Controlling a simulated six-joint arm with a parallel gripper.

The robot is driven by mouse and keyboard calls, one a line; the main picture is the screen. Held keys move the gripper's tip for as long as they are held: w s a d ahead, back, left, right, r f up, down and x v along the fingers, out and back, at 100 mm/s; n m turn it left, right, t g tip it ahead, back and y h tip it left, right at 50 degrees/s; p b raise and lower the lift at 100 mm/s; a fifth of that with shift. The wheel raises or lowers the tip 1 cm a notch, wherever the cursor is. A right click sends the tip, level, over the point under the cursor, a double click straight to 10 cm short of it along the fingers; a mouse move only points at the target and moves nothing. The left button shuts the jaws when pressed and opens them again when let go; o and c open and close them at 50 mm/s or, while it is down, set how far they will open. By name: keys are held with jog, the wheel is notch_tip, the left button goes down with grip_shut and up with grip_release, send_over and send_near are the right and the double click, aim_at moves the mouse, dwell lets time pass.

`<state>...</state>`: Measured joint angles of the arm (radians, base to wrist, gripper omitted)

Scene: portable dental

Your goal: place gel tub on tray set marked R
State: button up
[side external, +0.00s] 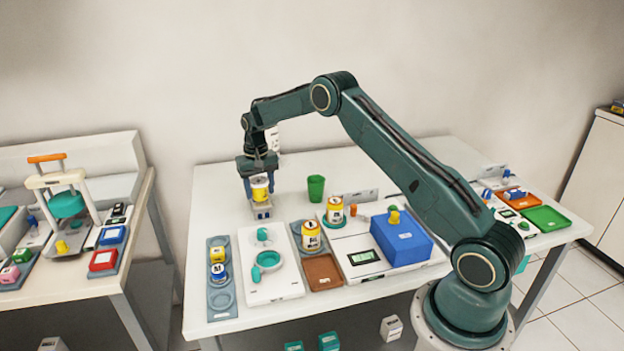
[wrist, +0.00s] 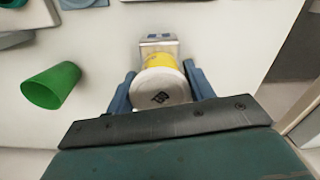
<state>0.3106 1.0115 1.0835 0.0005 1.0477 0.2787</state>
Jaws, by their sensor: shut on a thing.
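My gripper (side external: 258,178) is shut on a yellow-and-white tub (side external: 259,189) over the back left part of the white table. In the wrist view, the tub (wrist: 160,88) sits between the two blue fingers (wrist: 161,84), and its white end with a dark mark faces the camera. A small white-and-blue block (side external: 262,211) shows just below the tub; I cannot tell if they touch. Two similar yellow-and-white tubs, one nearer (side external: 311,238) and one farther (side external: 335,211), stand right of the gripper. I cannot read an R on any tray.
A green cup (side external: 316,188) stands right of my gripper. In front are a blue-grey holder (side external: 221,303) with round wells, a white board (side external: 283,289) with teal parts, a brown tray (side external: 324,273) and a blue box (side external: 401,237). A green tray (side external: 546,218) lies far right.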

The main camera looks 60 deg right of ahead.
aim_at(259, 180)
jog(key=shift+f, duration=0.65)
jog(key=shift+f, duration=0.15)
jog(key=o, duration=1)
notch_tip(259, 180, up, 12)
jog(key=shift+f, duration=0.25)
jog(key=shift+r, duration=0.45)
jog(key=shift+r, duration=0.1)
